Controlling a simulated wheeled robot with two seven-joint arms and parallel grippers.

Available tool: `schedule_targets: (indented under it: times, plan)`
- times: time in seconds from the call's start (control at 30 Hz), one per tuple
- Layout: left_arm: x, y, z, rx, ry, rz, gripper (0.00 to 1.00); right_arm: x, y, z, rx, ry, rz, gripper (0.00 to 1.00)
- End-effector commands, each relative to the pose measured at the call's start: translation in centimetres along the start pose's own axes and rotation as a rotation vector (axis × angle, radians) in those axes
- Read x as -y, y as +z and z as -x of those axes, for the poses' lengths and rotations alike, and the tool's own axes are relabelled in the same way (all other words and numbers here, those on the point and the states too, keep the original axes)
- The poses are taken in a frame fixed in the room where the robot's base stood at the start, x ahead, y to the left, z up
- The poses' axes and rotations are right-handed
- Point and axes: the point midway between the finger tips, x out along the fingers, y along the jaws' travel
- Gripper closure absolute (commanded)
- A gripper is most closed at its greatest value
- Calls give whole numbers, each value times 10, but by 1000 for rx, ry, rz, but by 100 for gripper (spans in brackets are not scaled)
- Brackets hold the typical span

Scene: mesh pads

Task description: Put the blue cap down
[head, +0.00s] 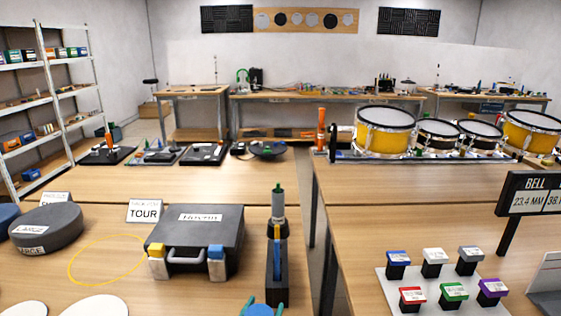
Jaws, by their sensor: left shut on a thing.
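The blue cap (260,311) shows as a rounded blue shape at the bottom edge of the head view, mostly cut off by the frame. My left gripper (263,309) is at the same place, with only small parts of it showing on either side of the blue shape. It is shut on the blue cap. How high the cap is above the table cannot be told. My right gripper is not in view.
A black case (197,240) and an upright black stand (277,270) are just beyond the gripper. A yellow ring (70,262) lies left. A tray (385,285) with several colour-topped blocks is right. A gap separates the tables. Bare wood (345,205) lies on the right table.

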Motion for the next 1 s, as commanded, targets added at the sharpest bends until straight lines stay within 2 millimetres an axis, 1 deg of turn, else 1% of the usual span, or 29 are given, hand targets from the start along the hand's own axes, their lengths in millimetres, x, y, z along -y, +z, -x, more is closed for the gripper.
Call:
schedule_targets:
  times: [0.03,0.17,0.2,0.3,0.4,0.5,0.6,0.7,1.0]
  plan:
    - [-12,-1,19,-8,32,4,72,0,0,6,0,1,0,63]
    - [-44,-2,65,-7,120,3,72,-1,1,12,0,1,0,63]
    - [-54,-2,79,-7,146,3,72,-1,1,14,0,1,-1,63]
    - [-74,0,112,-7,203,1,72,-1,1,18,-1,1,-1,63]
    - [-90,4,139,-4,247,0,72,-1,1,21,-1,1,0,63]
    - [-101,7,159,-4,275,0,72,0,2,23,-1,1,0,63]
    - [-106,10,170,-1,290,0,72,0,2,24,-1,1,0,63]
    - [-109,10,174,0,297,1,72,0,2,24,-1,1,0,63]
    - [-109,10,174,2,296,1,72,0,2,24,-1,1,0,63]
